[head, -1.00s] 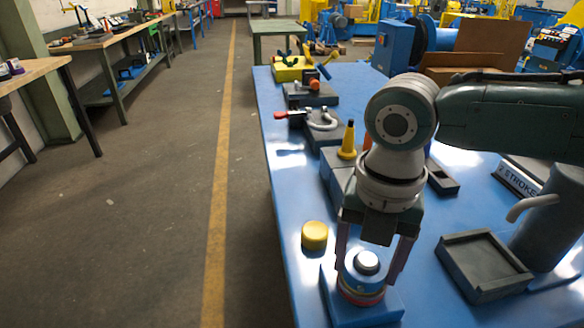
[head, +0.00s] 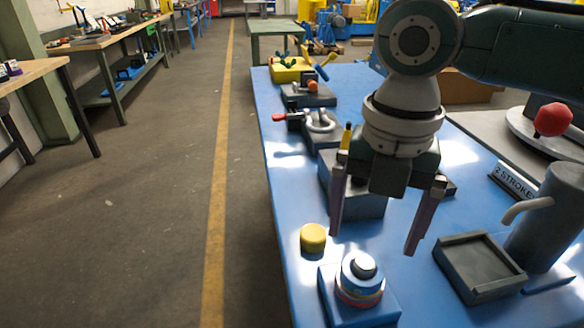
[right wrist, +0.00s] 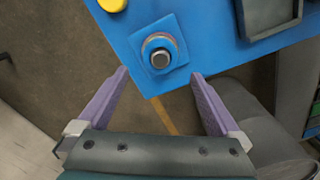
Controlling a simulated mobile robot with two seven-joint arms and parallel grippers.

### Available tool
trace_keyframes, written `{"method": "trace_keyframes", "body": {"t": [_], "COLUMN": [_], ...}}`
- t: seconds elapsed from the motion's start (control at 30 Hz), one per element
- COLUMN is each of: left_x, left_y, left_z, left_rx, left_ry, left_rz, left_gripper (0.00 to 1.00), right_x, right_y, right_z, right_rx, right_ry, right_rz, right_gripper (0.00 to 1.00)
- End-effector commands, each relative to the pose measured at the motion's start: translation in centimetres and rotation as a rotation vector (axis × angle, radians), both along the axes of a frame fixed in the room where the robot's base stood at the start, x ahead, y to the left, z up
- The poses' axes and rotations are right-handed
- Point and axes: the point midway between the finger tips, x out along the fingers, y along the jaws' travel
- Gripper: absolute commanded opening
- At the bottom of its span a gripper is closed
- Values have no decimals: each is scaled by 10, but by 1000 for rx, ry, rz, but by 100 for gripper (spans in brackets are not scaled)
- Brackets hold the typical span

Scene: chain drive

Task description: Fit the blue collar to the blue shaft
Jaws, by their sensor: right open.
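A blue square base (head: 338,305) stands at the near edge of the blue table and carries a short stack of round parts. On top of the stack a blue collar (head: 349,276) sits around the shaft (head: 363,266), whose grey end stands out above it. Below the collar, red and yellowish bands show. The shaft end also shows in the right wrist view (right wrist: 160,58) with a ring around it. My right gripper (head: 372,242) is open and empty, its fingers above and behind the stack, apart from it. My left gripper is out of view.
A yellow round cap (head: 313,238) stands beside the base. A dark square tray (head: 482,297) and a grey cylinder with a spout (head: 550,222) are to the right. A grey block (head: 350,200) and clamps (head: 318,121) stand farther back.

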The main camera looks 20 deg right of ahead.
Motion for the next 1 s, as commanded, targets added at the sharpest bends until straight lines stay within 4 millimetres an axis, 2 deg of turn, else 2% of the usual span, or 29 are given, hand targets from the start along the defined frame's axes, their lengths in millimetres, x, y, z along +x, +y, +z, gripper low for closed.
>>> {"method": "trace_keyframes", "body": {"t": [0.1,0.23,0.77,0.87,1.0], "left_x": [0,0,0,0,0], "left_y": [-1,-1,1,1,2], "left_z": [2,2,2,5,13], "left_rx": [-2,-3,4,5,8], "left_ry": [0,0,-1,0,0], "left_rz": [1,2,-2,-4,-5], "left_gripper": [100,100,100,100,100], "right_x": [1,0,-2,-12,-40], "right_y": [0,0,4,21,69], "right_z": [18,26,25,18,6], "right_rx": [1,-1,5,33,136], "right_ry": [-2,-1,-1,-9,-37], "right_rz": [1,0,-8,-63,-297], "right_gripper": [100,100,100,100,100]}}
